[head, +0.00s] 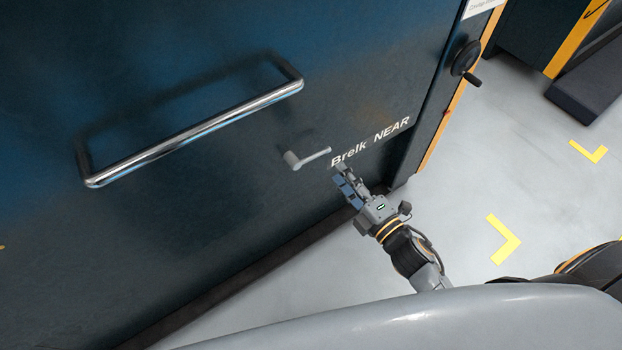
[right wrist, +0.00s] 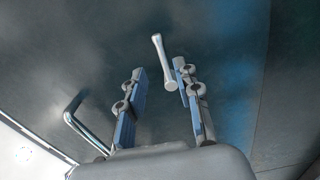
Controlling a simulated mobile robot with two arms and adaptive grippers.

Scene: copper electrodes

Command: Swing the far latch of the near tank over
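The near tank (head: 200,200) is a dark blue-grey panel lettered "Brelk NEAR". A small grey latch (head: 312,158) with a round hub and a short lever sits on it; I cannot tell whether it is the far one. In the head view its lever points right, towards the lettering. My right gripper (head: 342,180) is to the right of the latch and a little lower. In the right wrist view, the gripper (right wrist: 161,82) is open and empty. The latch (right wrist: 164,62) shows between and beyond its fingers, apparently untouched. My left gripper is out of view.
A long shiny bar handle (head: 195,132) stands out from the panel, left of the latch. A black crank knob (head: 465,60) is on the tank's right edge. The grey floor (head: 460,190) at right is clear, with yellow corner marks (head: 503,240).

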